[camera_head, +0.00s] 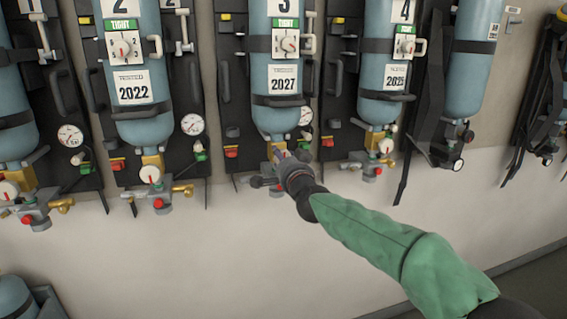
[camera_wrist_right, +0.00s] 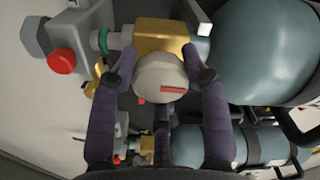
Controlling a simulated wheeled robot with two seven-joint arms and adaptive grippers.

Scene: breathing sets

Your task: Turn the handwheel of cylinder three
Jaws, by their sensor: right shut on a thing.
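Cylinder three (camera_head: 275,98) is blue-grey, hangs upright on the wall, and carries a "3", a green TIGHT label and a 2027 tag. Its handwheel (camera_wrist_right: 158,84), a pale round knob with a red mark, shows in the right wrist view in front of the brass valve (camera_wrist_right: 172,46). My right gripper (camera_head: 283,158) reaches in from the lower right below cylinder three. In the right wrist view its dark fingers (camera_wrist_right: 160,70) are shut on the handwheel, one on each side. In the head view the gripper hides the handwheel. My left gripper is not in view.
Cylinder two (camera_head: 138,75) hangs to the left and cylinder four (camera_head: 385,70) to the right, with similar valves and hoses. A red knob (camera_wrist_right: 61,61) sits beside the valve in the right wrist view. The wall (camera_head: 200,250) below is bare.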

